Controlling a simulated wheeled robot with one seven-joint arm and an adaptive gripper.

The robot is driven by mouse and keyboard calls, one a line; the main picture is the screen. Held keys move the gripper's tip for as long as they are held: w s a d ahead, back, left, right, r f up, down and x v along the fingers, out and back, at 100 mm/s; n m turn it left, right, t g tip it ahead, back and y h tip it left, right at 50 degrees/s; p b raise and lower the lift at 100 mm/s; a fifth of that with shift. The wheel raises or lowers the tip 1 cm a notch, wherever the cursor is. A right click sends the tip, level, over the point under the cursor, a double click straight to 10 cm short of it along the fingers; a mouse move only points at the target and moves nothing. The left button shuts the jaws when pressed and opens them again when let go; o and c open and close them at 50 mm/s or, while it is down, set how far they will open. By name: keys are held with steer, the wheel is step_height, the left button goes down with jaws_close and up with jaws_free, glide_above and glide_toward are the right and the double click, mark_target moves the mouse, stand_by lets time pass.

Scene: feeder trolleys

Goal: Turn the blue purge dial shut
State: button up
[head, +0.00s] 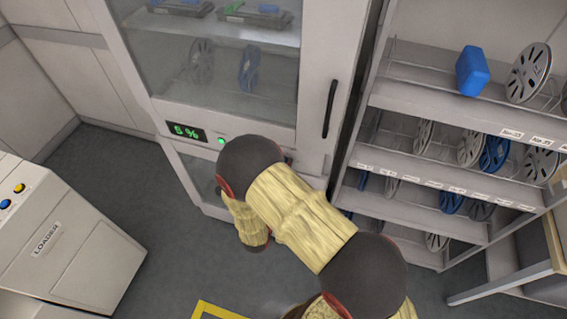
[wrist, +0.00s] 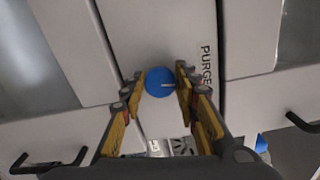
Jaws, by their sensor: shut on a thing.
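The blue purge dial (wrist: 158,82) is a round knob on the pale cabinet panel, left of the printed word PURGE in the wrist view. A light pointer line on it runs sideways to the right. My gripper (wrist: 160,85) has one yellow-and-dark finger on each side of the dial and is shut on it. In the head view my arm hides the dial and my gripper. The dry cabinet (head: 317,80) stands in front of me, with a green 5 % display.
A dark vertical handle (head: 330,108) is on the cabinet's right side. A shelf rack (head: 440,110) with several reels stands close on the right. A box labelled LOADER (head: 75,240) is at the left. Grey floor between them is clear.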

steer(key=shift+n+p, duration=0.7)
steer(key=shift+n, duration=0.3)
steer(key=shift+f, duration=0.1)
steer(key=o, duration=1)
steer(key=shift+o, duration=0.6)
steer(key=shift+s+a, duration=0.1)
steer(key=v, duration=1.1)
steer(key=shift+s, duration=0.4)
steer(key=shift+a, duration=0.1)
